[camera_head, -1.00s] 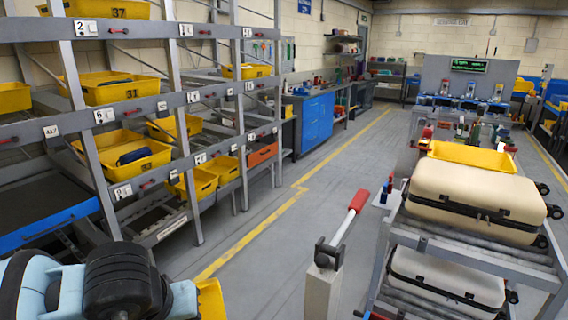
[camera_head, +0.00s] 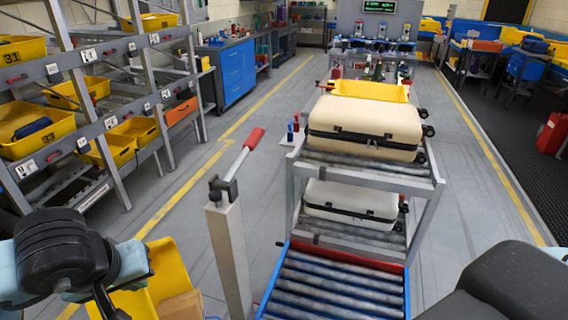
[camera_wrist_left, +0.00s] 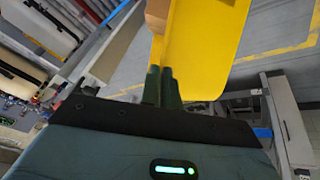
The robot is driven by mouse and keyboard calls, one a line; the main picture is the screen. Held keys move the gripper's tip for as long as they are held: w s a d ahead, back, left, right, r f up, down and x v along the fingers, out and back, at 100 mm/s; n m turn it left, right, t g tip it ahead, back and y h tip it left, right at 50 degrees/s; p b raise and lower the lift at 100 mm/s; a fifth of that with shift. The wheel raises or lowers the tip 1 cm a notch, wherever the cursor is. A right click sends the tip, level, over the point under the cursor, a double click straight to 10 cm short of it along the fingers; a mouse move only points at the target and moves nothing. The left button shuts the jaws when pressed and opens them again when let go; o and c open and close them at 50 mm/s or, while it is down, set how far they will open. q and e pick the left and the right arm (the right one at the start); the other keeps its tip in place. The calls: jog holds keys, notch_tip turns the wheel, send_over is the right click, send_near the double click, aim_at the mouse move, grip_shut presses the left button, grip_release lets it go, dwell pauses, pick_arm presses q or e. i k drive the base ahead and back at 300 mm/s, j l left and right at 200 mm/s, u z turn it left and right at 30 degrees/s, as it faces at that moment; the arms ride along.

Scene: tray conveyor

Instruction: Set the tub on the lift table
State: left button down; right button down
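A yellow tub (camera_head: 165,268) hangs at the lower left of the head view, with a brown box (camera_head: 182,305) in it. It also fills the upper middle of the left wrist view (camera_wrist_left: 210,45). My left gripper (camera_wrist_left: 162,75) is shut on the tub's wall, its two dark fingers close together there. In the head view my arm hides part of the tub. A blue-framed roller table (camera_head: 335,285), which looks like the lift table, lies at the bottom centre, right of the tub. Its rollers look bare. My right gripper is not in view.
A grey post (camera_head: 228,255) with a red-handled lever (camera_head: 250,145) stands between tub and roller table. Beyond is a two-level roller rack (camera_head: 425,185) with cream cases (camera_head: 365,120) and another yellow tub (camera_head: 370,90). Shelves with yellow bins (camera_head: 35,125) stand left; the aisle floor is clear.

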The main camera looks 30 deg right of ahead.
aim_at(330, 297)
jog(key=k+l, duration=0.2)
jog(key=l, duration=0.15)
jog(key=k+l+z, duration=0.15)
jog(key=k+l, duration=0.2)
jog(key=l, duration=0.3)
jog(key=k+l+z, duration=0.15)
jog(key=l, duration=0.2)
jog(key=l+z, duration=0.15)
jog(key=l, duration=0.65)
jog(key=i+l+z, duration=0.15)
jog(key=l, duration=0.65)
